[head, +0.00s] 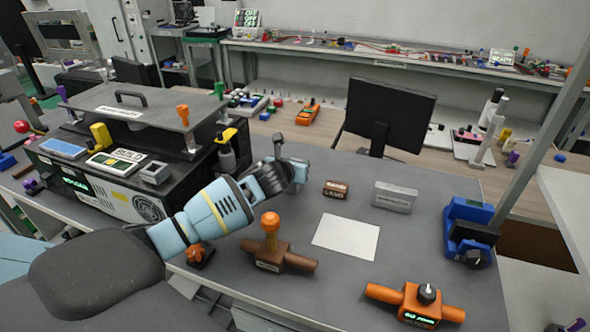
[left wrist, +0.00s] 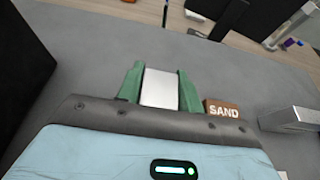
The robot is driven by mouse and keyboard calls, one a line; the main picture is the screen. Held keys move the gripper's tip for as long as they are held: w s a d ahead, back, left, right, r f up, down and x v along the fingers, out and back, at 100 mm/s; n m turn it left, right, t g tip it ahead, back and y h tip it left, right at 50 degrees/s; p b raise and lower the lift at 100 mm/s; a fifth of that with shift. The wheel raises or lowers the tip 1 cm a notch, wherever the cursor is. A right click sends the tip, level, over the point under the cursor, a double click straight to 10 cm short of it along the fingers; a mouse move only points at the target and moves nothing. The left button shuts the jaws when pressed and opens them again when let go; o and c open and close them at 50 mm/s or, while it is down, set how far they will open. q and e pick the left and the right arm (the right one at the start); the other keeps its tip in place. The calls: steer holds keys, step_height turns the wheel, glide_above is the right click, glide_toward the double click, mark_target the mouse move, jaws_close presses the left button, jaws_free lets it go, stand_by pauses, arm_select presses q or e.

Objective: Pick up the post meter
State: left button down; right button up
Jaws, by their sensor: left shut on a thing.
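My left gripper (head: 290,172) reaches over the grey table from the left, just left of a small brown block marked SAND (head: 336,189). In the left wrist view its two green fingers (left wrist: 160,80) are shut on a plain silver-grey block (left wrist: 160,92), which sits between them. In the head view the gripper mostly hides this block. No readable label shows on it, so I cannot tell from its face whether it is the post meter. Whether it touches the table is also unclear. My right gripper is not in view.
A pale grey labelled block (head: 395,196), a white sheet (head: 346,237), a blue device (head: 468,228), an orange device with a dial (head: 418,303) and a brown device with an orange-topped lever (head: 272,258) stand around. A black monitor (head: 385,115) stands behind. A large black machine (head: 130,165) is left.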

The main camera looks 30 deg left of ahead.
arm_select(q)
step_height(320, 180, up, 9)
steer(key=shift+f+p, duration=0.15)
steer(key=shift+p, duration=0.35)
steer(key=shift+r, duration=0.7)
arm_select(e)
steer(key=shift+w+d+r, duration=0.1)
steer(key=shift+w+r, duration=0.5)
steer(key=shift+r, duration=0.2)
arm_select(q)
steer(key=shift+f, duration=0.1)
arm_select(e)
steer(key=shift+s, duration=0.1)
